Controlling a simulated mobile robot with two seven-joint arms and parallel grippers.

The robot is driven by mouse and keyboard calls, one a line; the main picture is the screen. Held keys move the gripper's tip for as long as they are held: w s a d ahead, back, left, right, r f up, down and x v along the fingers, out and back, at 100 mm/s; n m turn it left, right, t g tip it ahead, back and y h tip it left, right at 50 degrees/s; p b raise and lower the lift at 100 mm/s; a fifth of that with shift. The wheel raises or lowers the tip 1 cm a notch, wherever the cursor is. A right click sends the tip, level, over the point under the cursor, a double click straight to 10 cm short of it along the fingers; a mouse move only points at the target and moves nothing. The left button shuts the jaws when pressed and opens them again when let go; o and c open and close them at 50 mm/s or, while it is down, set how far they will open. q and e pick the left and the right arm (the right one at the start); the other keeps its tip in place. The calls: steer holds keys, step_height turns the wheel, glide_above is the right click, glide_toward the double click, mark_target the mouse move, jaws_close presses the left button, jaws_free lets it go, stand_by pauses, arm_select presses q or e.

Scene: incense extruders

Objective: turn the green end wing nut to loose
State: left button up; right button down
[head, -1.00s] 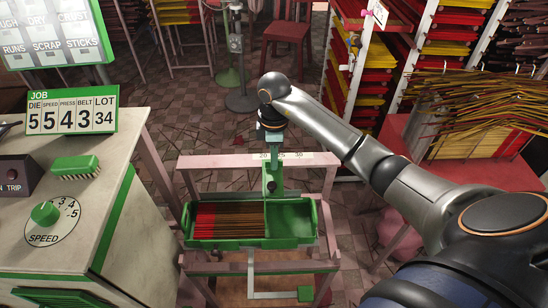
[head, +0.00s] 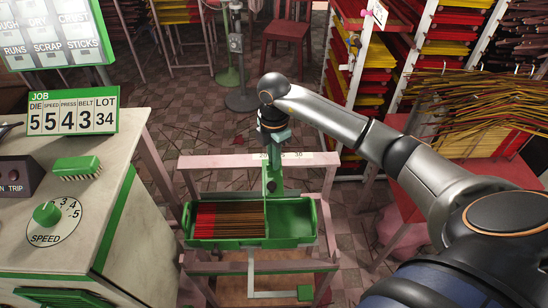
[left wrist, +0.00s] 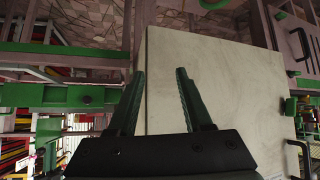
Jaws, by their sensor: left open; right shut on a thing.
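My right gripper (head: 276,138) points down at the far end of the green tray stand, over the pink rail. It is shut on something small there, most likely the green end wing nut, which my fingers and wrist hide. A green upright plate (head: 271,172) with a dark round knob (head: 271,187) stands just below the gripper. I cannot read the nut's angle. My left gripper (left wrist: 160,82) is open and empty in the left wrist view, in front of a pale flat panel (left wrist: 215,75).
A green tray (head: 290,240) holds red and brown sticks in its left part; its right part is empty. A pink frame (head: 330,195) surrounds it. A number scale (head: 300,156) lies on the back rail. A machine cabinet (head: 70,225) stands left, stick racks (head: 360,75) right.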

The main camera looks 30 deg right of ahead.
steer(key=n+b, duration=0.1)
steer(key=n, duration=0.4)
steer(key=shift+n, duration=0.4)
steer(key=n+b, duration=0.1)
steer(key=n, duration=0.4)
steer(key=n+b, duration=0.2)
steer(key=n, duration=0.4)
steer(key=shift+n, duration=0.3)
steer(key=n+b, duration=0.2)
steer(key=n, duration=0.3)
steer(key=shift+n, duration=0.4)
steer(key=c, duration=1)
jaws_free()
